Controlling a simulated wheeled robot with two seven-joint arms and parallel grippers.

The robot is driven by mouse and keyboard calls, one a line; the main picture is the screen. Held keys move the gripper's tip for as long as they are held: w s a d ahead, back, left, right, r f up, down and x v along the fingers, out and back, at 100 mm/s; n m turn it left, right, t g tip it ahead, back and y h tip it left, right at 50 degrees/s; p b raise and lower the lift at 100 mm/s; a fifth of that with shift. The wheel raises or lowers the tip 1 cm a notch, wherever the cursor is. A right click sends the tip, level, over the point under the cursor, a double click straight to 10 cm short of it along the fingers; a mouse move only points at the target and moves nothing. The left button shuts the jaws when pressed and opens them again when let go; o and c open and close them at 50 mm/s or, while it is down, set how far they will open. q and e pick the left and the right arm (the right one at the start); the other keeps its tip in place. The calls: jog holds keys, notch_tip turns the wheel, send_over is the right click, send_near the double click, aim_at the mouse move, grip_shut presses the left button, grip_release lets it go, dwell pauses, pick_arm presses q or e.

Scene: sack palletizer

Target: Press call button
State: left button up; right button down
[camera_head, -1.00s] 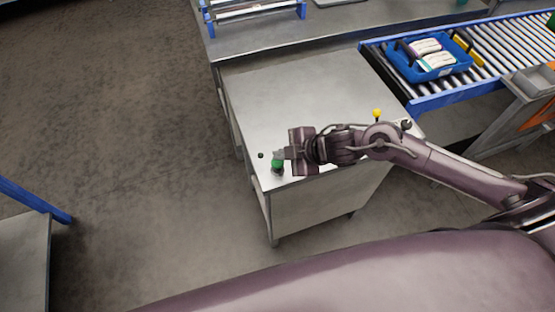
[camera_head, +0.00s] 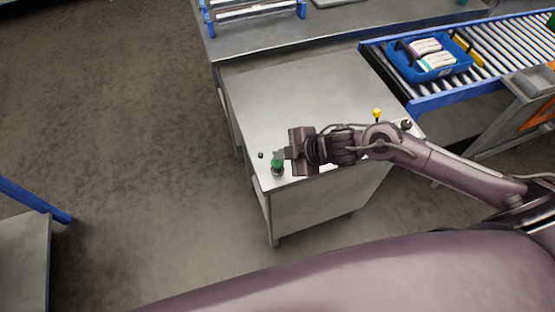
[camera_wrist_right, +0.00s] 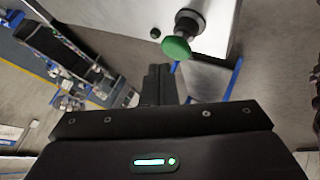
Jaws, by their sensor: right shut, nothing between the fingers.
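The green mushroom-shaped button (camera_head: 277,163) stands near the front left corner of the metal cabinet top (camera_head: 300,95). My right gripper (camera_head: 281,154) is shut and empty, with its tips right at the green button in the head view. In the right wrist view the green button (camera_wrist_right: 177,48) shows just beyond the shut fingers (camera_wrist_right: 159,80), a little to their right. I cannot tell whether the fingertips touch it. My left gripper is not in view.
A yellow-topped knob (camera_head: 377,113) and a black knob (camera_head: 406,125) stand on the cabinet's right side. A small black knob (camera_head: 261,155) is left of the green button. A blue tote (camera_head: 402,62) with packages sits on the roller conveyor (camera_head: 495,50). Open floor lies left.

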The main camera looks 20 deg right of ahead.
aim_at(282, 163)
jog(key=shift+f, duration=0.1)
jog(key=shift+f, duration=0.35)
jog(key=shift+f+b, duration=0.65)
jog(key=shift+f, duration=0.05)
dwell(0.6)
jog(key=shift+r, duration=0.1)
jog(key=shift+r+p, duration=1)
jog(key=shift+p, duration=0.1)
notch_tip(282, 163, up, 5)
jog(key=p, duration=0.5)
jog(key=shift+r, duration=0.1)
